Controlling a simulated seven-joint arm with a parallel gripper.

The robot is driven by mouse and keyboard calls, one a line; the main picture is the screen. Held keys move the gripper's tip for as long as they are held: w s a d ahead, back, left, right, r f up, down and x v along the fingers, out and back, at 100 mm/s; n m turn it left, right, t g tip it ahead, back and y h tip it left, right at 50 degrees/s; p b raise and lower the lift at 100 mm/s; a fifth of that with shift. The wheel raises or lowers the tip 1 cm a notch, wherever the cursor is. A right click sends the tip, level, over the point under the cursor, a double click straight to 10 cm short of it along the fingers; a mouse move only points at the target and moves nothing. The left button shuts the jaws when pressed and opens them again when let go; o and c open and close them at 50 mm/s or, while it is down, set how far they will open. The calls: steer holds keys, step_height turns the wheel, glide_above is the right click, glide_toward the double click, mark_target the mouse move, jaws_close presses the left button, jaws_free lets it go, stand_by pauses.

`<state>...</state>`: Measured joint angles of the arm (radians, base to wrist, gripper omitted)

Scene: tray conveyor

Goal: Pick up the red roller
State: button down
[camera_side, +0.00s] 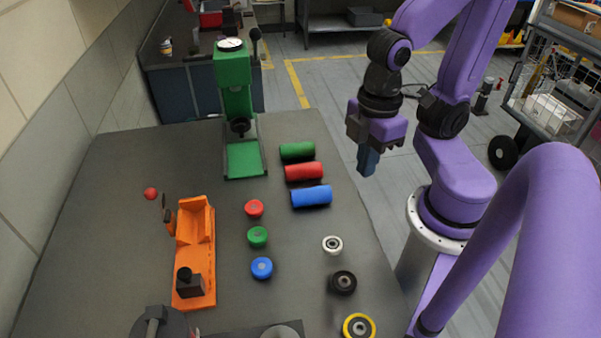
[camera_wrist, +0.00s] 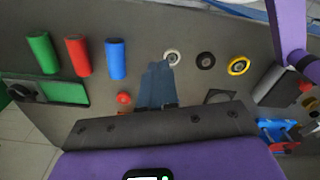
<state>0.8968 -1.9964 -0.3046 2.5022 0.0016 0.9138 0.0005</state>
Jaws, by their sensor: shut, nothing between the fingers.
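The red roller (camera_side: 304,171) lies on its side on the grey table, between the green roller (camera_side: 297,150) and the blue roller (camera_side: 311,196). In the wrist view the red roller (camera_wrist: 77,57) is in the upper left, left of the blue roller (camera_wrist: 115,58). My gripper (camera_side: 367,162) hangs pointing down to the right of the rollers in the side view, raised and apart from them. Its blue fingers (camera_wrist: 155,87) are together and hold nothing. No roller is hidden.
A green press (camera_side: 238,95) stands behind the rollers, and an orange fixture (camera_side: 195,250) stands to the left. Red, green and blue caps (camera_side: 258,237) lie in front. White, black and yellow wheels (camera_side: 343,282) lie along the right edge. Clear table surrounds the caps.

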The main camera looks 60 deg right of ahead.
steer(key=shift+c, duration=2.4)
jaws_free()
